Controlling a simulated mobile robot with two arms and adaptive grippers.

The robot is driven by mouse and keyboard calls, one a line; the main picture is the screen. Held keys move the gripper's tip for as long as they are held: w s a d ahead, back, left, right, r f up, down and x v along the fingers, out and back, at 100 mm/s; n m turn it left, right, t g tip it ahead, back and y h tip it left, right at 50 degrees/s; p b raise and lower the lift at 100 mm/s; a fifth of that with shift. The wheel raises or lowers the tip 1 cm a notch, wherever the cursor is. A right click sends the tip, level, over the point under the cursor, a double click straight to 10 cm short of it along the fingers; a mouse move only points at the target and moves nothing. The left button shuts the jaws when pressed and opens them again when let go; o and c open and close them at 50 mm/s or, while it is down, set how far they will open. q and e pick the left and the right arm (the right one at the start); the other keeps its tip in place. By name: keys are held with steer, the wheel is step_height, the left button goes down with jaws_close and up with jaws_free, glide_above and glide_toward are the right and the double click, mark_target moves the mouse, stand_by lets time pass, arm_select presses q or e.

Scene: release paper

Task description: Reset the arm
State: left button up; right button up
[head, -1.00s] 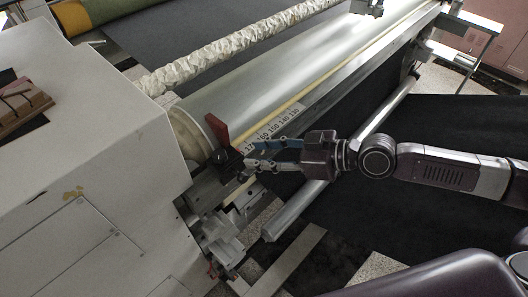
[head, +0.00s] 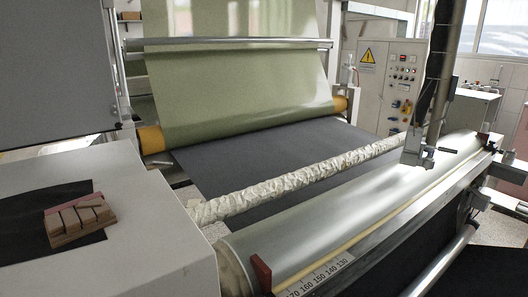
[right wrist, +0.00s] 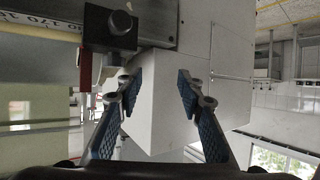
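My right gripper (right wrist: 159,92) shows in the right wrist view with its two blue-padded fingers spread apart and nothing between them. The white machine housing (right wrist: 165,125) stands behind the fingers. A dark block with a round knob (right wrist: 120,22) and a red lever (right wrist: 86,68) are at the upper left of that view, beside the left finger. Neither of my arms shows in the head view, and my left gripper is not in view. The red lever also shows at the bottom of the head view (head: 261,272).
In the head view, a long metal roller (head: 330,215) with a number scale (head: 325,275) runs to the upper right. Behind it are a crinkled white roll (head: 300,180), a green sheet (head: 240,80) and a control cabinet (head: 385,85). A wooden block (head: 78,220) lies on the white housing (head: 150,225).

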steer(key=s+a+f+h, duration=0.1)
steer(key=s+a+f, duration=0.3)
steer(key=s+a, duration=0.2)
steer(key=s+d+f+m+g+h, duration=0.1)
steer(key=s+d+f+m+h, duration=0.3)
steer(key=d, duration=0.3)
steer(key=s+d+f+m+h, duration=0.3)
steer(key=d+f+m, duration=0.15)
steer(key=d, duration=0.35)
steer(key=s+d+f+m+g+h, duration=0.1)
steer(key=s+d+f+m+h, duration=0.3)
steer(key=d, duration=0.3)
step_height(320, 180, down, 25)
steer(key=s+n+g, duration=0.1)
steer(key=n, duration=0.1)
steer(key=s+d+f+g, duration=0.1)
steer(key=s+d+f, duration=0.2)
steer(key=s+f, duration=1.4)
steer(key=shift+s, duration=0.2)
